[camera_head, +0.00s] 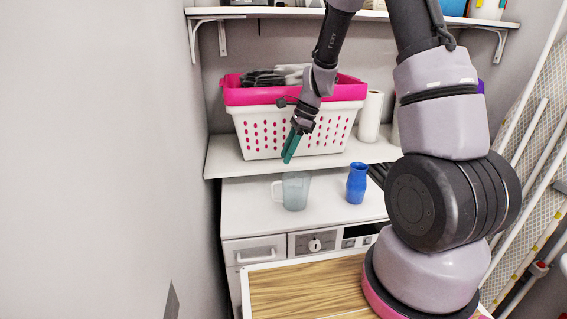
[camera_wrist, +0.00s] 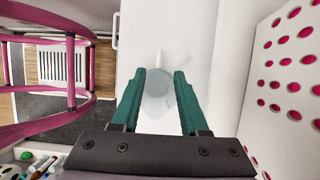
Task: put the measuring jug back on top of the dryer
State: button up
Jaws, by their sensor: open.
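The measuring jug (camera_head: 296,191) is pale, see-through and upright on the white top of the dryer (camera_head: 242,211), with its handle towards the left in the head view. In the wrist view the jug (camera_wrist: 157,88) shows below and between the fingers, partly covered by them. My gripper (camera_head: 289,158) is open and empty, above the jug and in front of the laundry basket. In the wrist view my gripper (camera_wrist: 165,76) shows its two green fingers spread apart. No contact between fingers and jug is visible.
A blue vase-like container (camera_head: 356,184) stands right of the jug. A white and pink laundry basket (camera_head: 270,134) sits on the shelf (camera_head: 222,162) just behind my gripper, beside a paper roll (camera_head: 370,116). A wooden-topped surface (camera_head: 300,290) lies in front of the dryer.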

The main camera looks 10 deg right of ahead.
jog(key=s+d+r+n+t, duration=0.2)
jog(key=s+r+n, duration=0.15)
jog(key=r, duration=0.55)
jog(key=s+d+r+n+t, duration=0.1)
jog(key=s+d+r+n, duration=0.15)
jog(key=s+r, duration=0.45)
jog(key=s+d+r+n+t+h, duration=0.2)
jog(key=s+d+r+n+t, duration=0.2)
jog(key=s+r+n, duration=0.4)
jog(key=s+r, duration=0.3)
jog(key=s, duration=0.1)
jog(key=shift+r+h, duration=0.25)
jog(key=shift+h, duration=0.05)
jog(key=shift+w, duration=0.1)
